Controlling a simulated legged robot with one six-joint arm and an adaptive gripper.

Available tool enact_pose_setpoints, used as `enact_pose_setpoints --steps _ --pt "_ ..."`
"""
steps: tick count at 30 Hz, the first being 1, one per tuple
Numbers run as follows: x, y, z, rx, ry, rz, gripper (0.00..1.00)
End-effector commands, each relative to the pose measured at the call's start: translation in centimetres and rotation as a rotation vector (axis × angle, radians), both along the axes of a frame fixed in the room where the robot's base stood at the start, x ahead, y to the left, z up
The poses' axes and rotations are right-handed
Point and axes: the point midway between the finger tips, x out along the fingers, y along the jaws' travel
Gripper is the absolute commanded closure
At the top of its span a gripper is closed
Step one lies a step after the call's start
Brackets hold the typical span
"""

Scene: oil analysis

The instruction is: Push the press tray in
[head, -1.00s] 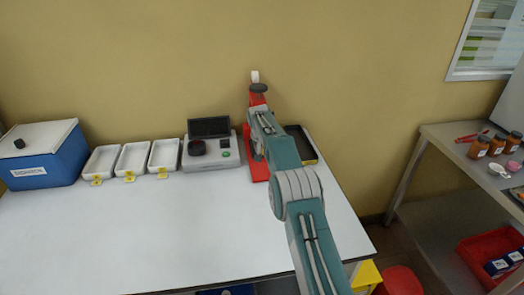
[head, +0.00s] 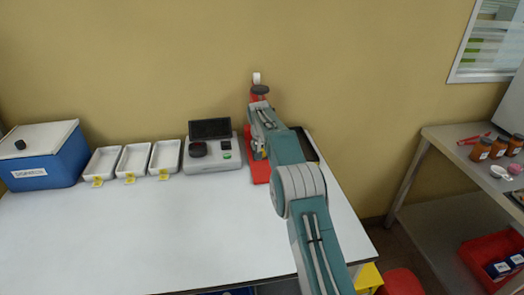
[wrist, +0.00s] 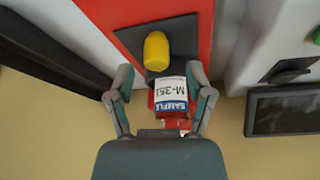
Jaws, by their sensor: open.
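The red press (head: 258,170) stands at the back of the white table, mostly hidden behind my arm. In the wrist view its red body (wrist: 193,24) carries a dark flat tray (wrist: 135,38) with a yellow knob (wrist: 156,50). A sample jar with a white and blue label reading M-351 (wrist: 171,94) is by the tray's edge. My gripper (wrist: 158,70) is open, with one finger on each side of the jar and the fingertips near the knob. I cannot tell whether the fingers touch anything. In the head view the fingers are hidden.
A grey device with a dark screen (head: 210,129) stands close left of the press. Three white trays (head: 132,159) and a blue box (head: 48,160) are farther left. A dark tray (head: 308,146) lies right of my arm. The front of the table (head: 150,235) is clear.

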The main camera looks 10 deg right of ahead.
Motion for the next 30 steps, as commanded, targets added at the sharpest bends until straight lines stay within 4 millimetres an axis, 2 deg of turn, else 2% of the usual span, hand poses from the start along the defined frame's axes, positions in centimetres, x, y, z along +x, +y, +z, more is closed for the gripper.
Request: enact_pose_setpoints --steps 6,12,17,27,30 --pt "-1.6 0.6 4.4 0.000 -0.003 0.001 0.33" --pt "-2.8 1.0 7.4 0.000 -0.001 0.000 0.33" --pt "-3.3 1.1 8.4 -0.001 0.001 0.001 0.33" --pt "-3.4 1.1 8.7 0.000 0.001 0.001 0.33" --pt "-4.0 1.1 9.8 0.000 -0.003 0.006 0.33"
